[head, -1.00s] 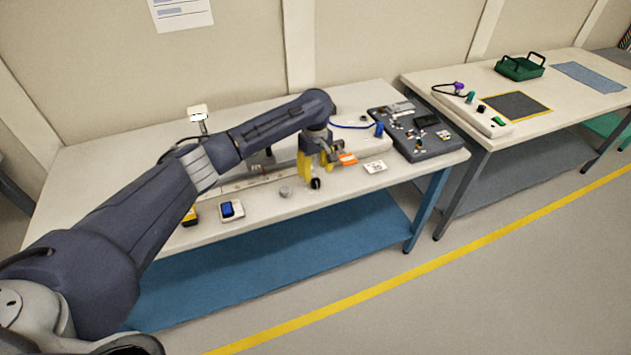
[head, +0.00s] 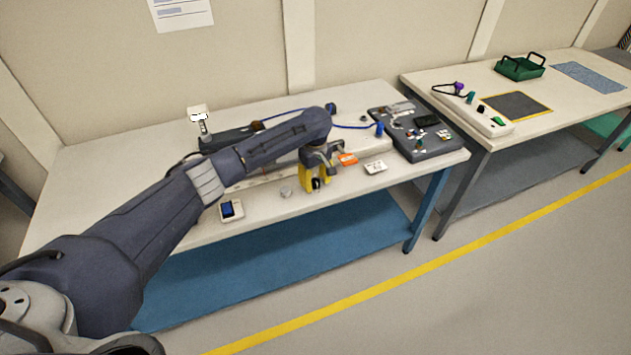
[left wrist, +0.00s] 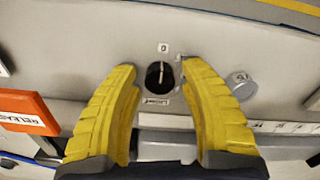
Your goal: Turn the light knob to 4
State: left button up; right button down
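The black light knob (left wrist: 160,76) sits on a pale grey panel in the left wrist view. A small label reading 0 is just above it and a small label, too small to read, is below it. The knob bears a pale mark near its top edge. My left gripper (left wrist: 160,80) has its yellow fingers apart, one on each side of the knob, with a visible gap to each. In the head view the left gripper (head: 315,183) is low over the bench's front part and mostly hides the knob. My right gripper is not in view.
A grey round knob (left wrist: 241,84) is beside the black one. An orange RELEASE block (left wrist: 27,112) lies on the other side.

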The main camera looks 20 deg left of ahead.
pick_arm(q)
grip_shut()
